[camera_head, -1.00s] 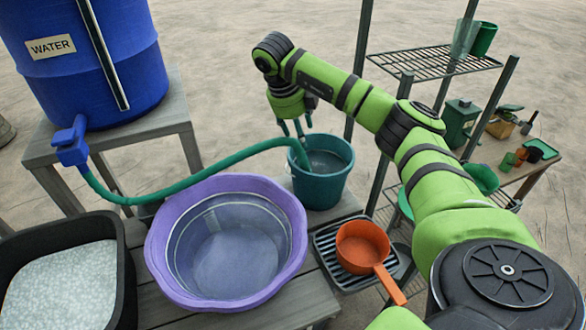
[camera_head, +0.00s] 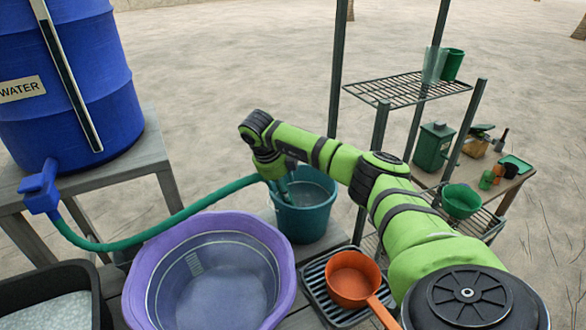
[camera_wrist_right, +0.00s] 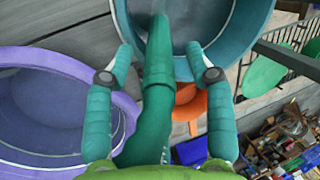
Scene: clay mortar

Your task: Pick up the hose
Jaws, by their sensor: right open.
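The green hose (camera_head: 160,220) runs from the spigot of the blue water barrel (camera_head: 70,85) over to the teal bucket (camera_head: 302,218). Its end hangs into the bucket. My right gripper (camera_head: 282,192) is at the bucket's near left rim, by the hose end. In the right wrist view the hose (camera_wrist_right: 157,105) lies between the two spread fingers of my right gripper (camera_wrist_right: 160,62), with a gap on both sides. The fingers point toward the bucket (camera_wrist_right: 225,28). My left gripper is not in view.
A purple basin (camera_head: 285,262) stands on the wooden table in front of the bucket. An orange pan (camera_head: 352,277) sits on a black rack to the right. A black tub (camera_head: 95,290) is at lower left. A wire shelf (camera_head: 410,90) stands at the right.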

